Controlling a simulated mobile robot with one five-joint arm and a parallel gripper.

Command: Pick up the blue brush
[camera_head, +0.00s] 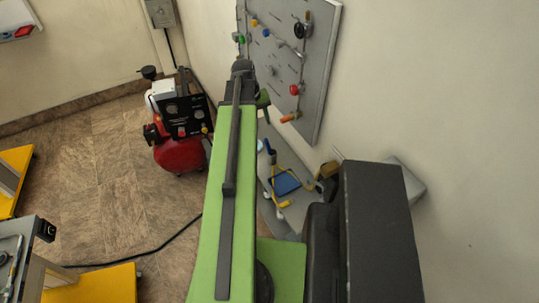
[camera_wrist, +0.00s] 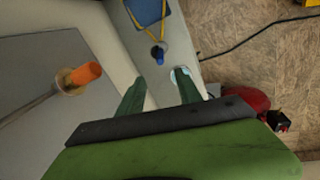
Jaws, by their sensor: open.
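A small dark-blue upright item (camera_wrist: 158,54), which may be the blue brush, stands on a grey shelf (camera_wrist: 185,42) in the wrist view. It is too small to tell its shape surely. My gripper (camera_wrist: 160,76) is open and empty, with its two green fingers apart. The blue item shows beyond the gap between the fingertips, not touching them. A pale-blue and white item (camera_wrist: 182,74) shows by the right fingertip. In the head view my arm covers much of the area around the gripper, and I cannot pick out the brush there surely.
A blue pad (camera_head: 286,182) with yellow parts lies on the shelf. An orange handle (camera_wrist: 84,74) on a rod sticks out from the grey wall panel (camera_head: 322,75), left of my gripper in the wrist view. A red compressor (camera_head: 180,155) stands on the floor, with a black cable nearby.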

